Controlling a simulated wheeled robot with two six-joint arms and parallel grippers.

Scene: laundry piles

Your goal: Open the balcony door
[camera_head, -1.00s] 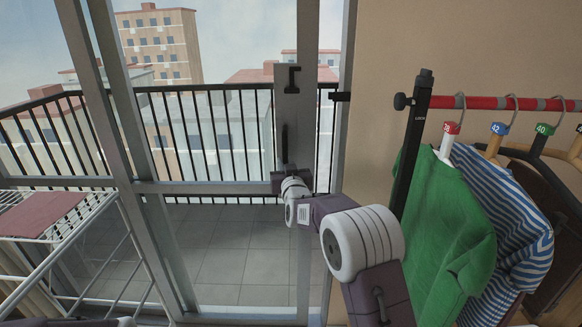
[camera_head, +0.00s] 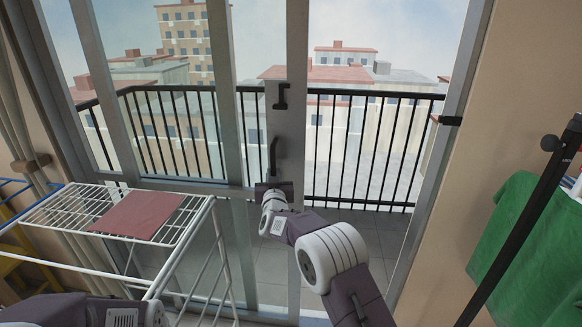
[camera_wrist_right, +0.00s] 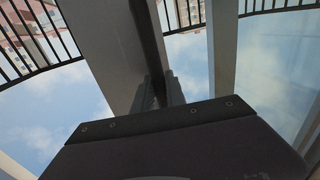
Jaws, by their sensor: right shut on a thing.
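The balcony door is a sliding glass door with a grey frame (camera_head: 296,130). A dark upright handle (camera_head: 273,152) and a black latch piece (camera_head: 281,96) are on its stile. My right gripper (camera_head: 273,184) is at the lower end of the handle, shut on it. In the right wrist view, the fingertips (camera_wrist_right: 158,92) close around the dark handle bar (camera_wrist_right: 149,45). To the right of the stile is a wide open gap onto the balcony. My left arm shows at the bottom left; its gripper is out of view.
A white drying rack (camera_head: 60,212) with a reddish cloth (camera_head: 140,214) stands at the left, in front of the glass. A black clothes stand (camera_head: 530,215) with a green garment (camera_head: 515,240) is at the right. Beyond is a tiled balcony with a black railing (camera_head: 380,150).

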